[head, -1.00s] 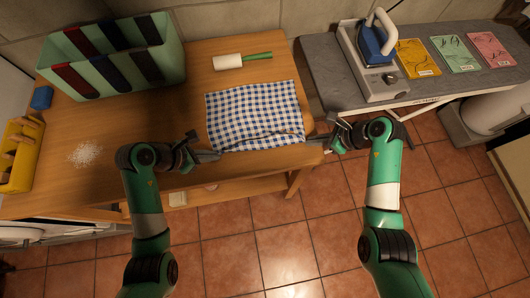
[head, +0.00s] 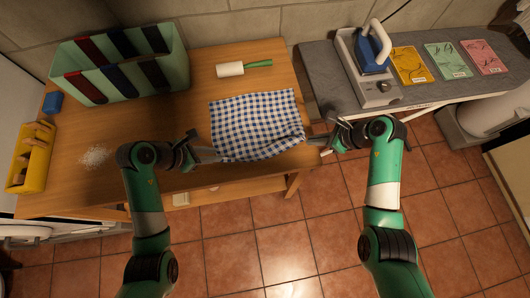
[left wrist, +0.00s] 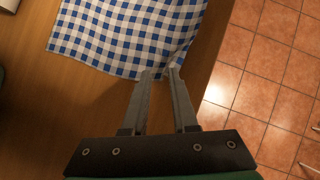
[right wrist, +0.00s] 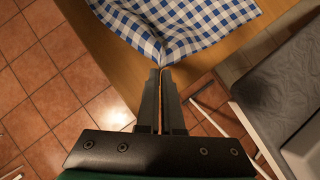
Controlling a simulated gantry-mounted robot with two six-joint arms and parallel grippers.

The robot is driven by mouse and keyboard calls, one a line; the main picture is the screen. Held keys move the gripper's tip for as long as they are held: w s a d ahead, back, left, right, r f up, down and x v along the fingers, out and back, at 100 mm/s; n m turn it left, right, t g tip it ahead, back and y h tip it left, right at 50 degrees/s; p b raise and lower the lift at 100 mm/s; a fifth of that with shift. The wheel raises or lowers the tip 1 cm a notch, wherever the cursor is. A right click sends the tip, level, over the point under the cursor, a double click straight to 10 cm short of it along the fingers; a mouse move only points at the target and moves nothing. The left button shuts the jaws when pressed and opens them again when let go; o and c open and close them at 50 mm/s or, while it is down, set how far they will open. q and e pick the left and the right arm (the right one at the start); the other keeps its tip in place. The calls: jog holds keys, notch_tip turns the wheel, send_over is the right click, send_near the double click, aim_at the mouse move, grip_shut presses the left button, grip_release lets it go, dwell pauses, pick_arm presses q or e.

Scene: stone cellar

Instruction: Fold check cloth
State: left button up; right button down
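The blue-and-white check cloth (head: 255,120) lies spread on the wooden table, its front part wrinkled along the table's front edge. It also shows in the left wrist view (left wrist: 130,30) and the right wrist view (right wrist: 185,22). My left gripper (head: 217,159) is at the cloth's front left corner. In the left wrist view its fingers (left wrist: 160,71) stand apart, with the cloth's corner at and between the tips. My right gripper (head: 312,141) is at the front right corner. In the right wrist view its fingertips (right wrist: 161,70) are nearly together on the gathered corner.
A rolling pin (head: 243,68) with a green handle lies behind the cloth. A green divided box (head: 125,78), a yellow caddy (head: 30,160), a blue block (head: 52,102) and white grains (head: 96,155) are left. An iron (head: 373,50) stands on the grey board (head: 325,70) at right.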

pick_arm(q)
jog(key=o, duration=1.1)
jog(key=shift+r, duration=0.1)
pick_arm(e)
jog(key=shift+r, duration=0.15)
pick_arm(q)
jog(key=p+v, duration=0.1)
jog(key=p, duration=0.1)
jog(key=p+v, duration=0.4)
jog(key=shift+w+d+r+p, duration=0.15)
jog(key=shift+d+r+p, duration=0.1)
jog(key=shift+r+p, duration=0.25)
pick_arm(e)
notch_tip(320, 180, up, 6)
jog(key=shift+r, duration=0.25)
notch_tip(320, 180, up, 4)
jog(key=p, duration=0.3)
jog(key=shift+p, duration=0.4)
pick_arm(q)
jog(key=v, duration=1.2)
pick_arm(e)
jog(key=c, duration=1)
grip_release()
